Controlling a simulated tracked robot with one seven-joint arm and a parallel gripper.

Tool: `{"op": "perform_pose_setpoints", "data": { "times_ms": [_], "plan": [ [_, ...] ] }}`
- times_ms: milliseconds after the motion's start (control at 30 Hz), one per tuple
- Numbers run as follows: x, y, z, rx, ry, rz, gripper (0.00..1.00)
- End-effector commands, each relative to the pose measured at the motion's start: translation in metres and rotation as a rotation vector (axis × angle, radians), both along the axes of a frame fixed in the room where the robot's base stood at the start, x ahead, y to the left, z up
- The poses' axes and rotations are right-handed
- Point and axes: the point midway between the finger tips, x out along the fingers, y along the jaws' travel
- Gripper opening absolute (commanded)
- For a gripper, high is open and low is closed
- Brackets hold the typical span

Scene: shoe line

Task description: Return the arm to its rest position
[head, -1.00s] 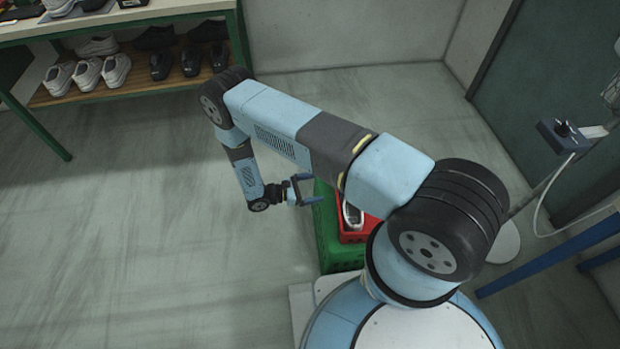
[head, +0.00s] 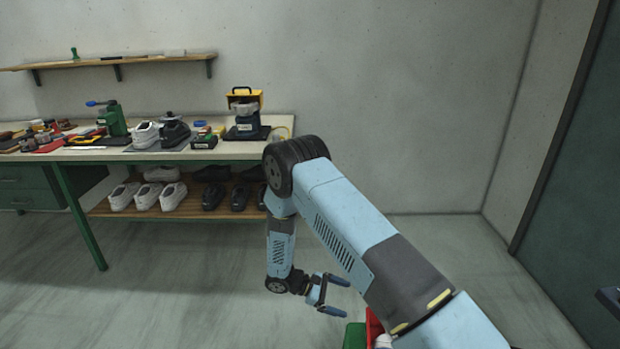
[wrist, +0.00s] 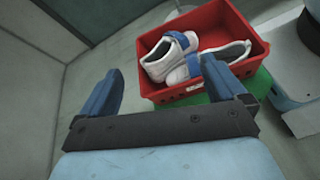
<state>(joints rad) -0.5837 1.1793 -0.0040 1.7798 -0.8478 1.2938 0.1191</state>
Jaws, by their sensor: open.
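My gripper (head: 338,296) is open and empty in the head view, at the end of my folded arm, with its fingers pointing right. It also shows in the wrist view (wrist: 160,90), with its two blue fingers spread apart. Beyond the right finger, the wrist view shows a red crate (wrist: 152,90) with white and blue shoes (wrist: 165,52) in it. The crate rests on something green (wrist: 256,92). The fingers look apart from the shoes. In the head view my arm hides most of the red crate (head: 373,325).
A workbench (head: 225,152) stands at the back left, with shoes, tools and a yellow-topped device (head: 246,115) on it. Its lower shelf (head: 190,206) holds white and black shoes. A wall shelf (head: 150,59) hangs above. The floor at the left front is clear.

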Motion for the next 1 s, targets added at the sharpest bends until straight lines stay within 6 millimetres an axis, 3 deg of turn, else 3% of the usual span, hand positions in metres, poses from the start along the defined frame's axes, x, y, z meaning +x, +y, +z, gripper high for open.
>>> {"op": "perform_pose_setpoints", "data": {
  "times_ms": [100, 467, 1000],
  "plan": [
    [0.009, -0.003, 0.036, 0.051, -0.039, -0.053, 0.97],
    [0.018, -0.018, 0.134, 0.197, -0.153, -0.205, 0.97],
    [0.001, -0.053, 0.269, 0.423, -0.338, -0.407, 0.97]
  ]
}}
